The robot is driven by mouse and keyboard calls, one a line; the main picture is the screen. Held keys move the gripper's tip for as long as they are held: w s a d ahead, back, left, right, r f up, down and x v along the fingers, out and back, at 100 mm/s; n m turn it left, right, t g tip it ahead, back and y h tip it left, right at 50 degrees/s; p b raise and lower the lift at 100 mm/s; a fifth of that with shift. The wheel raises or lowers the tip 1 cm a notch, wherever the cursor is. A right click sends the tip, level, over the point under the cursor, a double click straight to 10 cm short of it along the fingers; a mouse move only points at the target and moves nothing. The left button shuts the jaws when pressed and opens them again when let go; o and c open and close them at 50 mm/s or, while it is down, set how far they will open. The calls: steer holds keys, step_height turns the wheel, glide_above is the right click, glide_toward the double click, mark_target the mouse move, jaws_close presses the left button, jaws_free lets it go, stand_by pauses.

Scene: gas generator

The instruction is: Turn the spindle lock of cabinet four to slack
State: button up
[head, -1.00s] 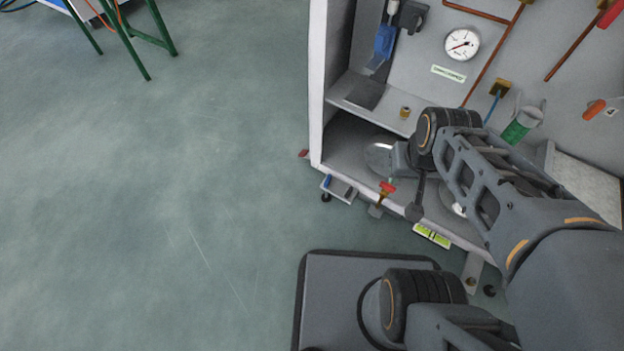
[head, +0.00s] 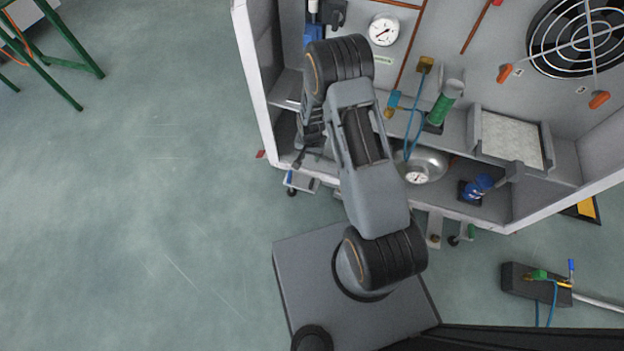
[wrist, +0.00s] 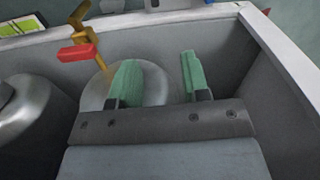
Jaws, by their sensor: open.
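In the wrist view my gripper (wrist: 158,80) is open and empty, its two green fingertips apart over the lower shelf. A brass fitting with a red lever (wrist: 79,52) stands to the left of the fingers, near the cabinet's front edge, not touching them. I cannot tell whether it is the spindle lock. A rounded silver dome (wrist: 150,86) lies behind the fingers, partly hidden by them. In the head view the open cabinet (head: 250,80) stands upper middle. My arm covers its lower left part, and the red lever is hidden there.
A second silver dome (wrist: 28,100) is at the left of the wrist view. In the head view a green cylinder (head: 445,104), a gauge (head: 384,29) and a blue fitting (head: 481,187) are in the cabinet. A side wall (wrist: 285,60) is close right of my gripper.

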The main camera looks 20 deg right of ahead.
mark_target(312, 183)
steer(key=shift+m, duration=0.4)
steer(key=f+b, duration=0.1)
steer(key=f, duration=0.5)
steer(key=f+b, duration=0.2)
steer(key=f, duration=0.4)
steer(key=s+f+b, duration=0.1)
steer(key=f+b, duration=0.1)
steer(key=f, duration=0.5)
jaws_close()
